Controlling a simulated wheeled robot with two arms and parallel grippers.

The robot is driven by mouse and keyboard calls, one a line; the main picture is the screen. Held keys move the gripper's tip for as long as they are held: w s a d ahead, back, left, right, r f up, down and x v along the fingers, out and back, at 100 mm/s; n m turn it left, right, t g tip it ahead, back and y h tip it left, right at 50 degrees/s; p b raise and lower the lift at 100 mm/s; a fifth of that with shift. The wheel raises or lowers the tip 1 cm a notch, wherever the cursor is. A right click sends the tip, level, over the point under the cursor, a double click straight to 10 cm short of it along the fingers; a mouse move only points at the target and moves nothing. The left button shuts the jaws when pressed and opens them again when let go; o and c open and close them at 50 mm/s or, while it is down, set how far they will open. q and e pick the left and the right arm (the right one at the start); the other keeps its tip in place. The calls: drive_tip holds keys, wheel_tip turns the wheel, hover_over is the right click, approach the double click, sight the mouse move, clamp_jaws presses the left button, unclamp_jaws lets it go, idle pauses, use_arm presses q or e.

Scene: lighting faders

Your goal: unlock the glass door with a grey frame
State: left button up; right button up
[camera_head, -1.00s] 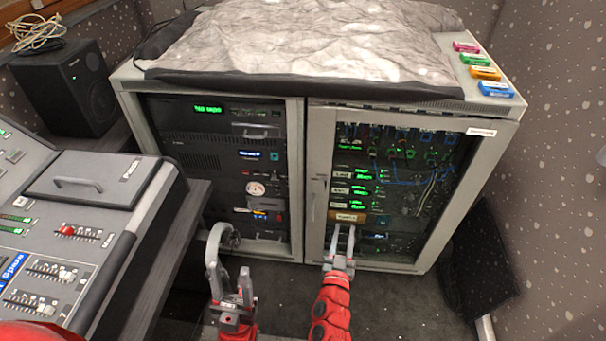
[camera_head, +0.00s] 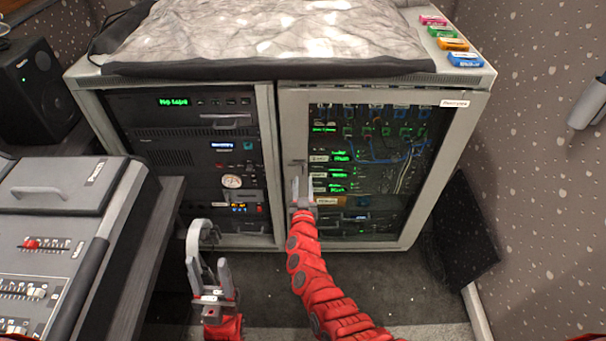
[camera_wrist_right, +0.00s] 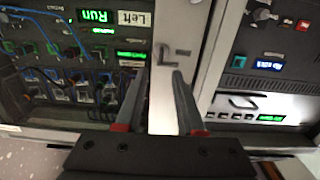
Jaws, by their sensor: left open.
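The glass door with a grey frame (camera_head: 290,120) is the right-hand door of the rack cabinet and looks closed. A small grey L-shaped handle or latch (camera_wrist_right: 170,62) sits on its frame, near the edge by the neighbouring bay. My right gripper (camera_head: 302,188) is in front of that edge, at about the handle's height. In the right wrist view its fingers (camera_wrist_right: 158,98) are apart, with the handle just beyond and between them; I cannot tell if they touch it. My left gripper (camera_head: 209,272) is open, low in front of the left bay.
The left bay (camera_head: 190,150) holds lit rack units. A grey cover (camera_head: 260,40) and several coloured blocks (camera_head: 452,44) lie on the cabinet top. The mixing console (camera_head: 60,230) stands at left. A dark panel (camera_head: 462,235) leans at right. A grey curved piece (camera_head: 197,235) shows beside my left gripper.

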drive_tip(key=w+b, duration=0.2)
drive_tip(key=w, duration=0.3)
drive_tip(key=shift+w, duration=0.2)
clamp_jaws()
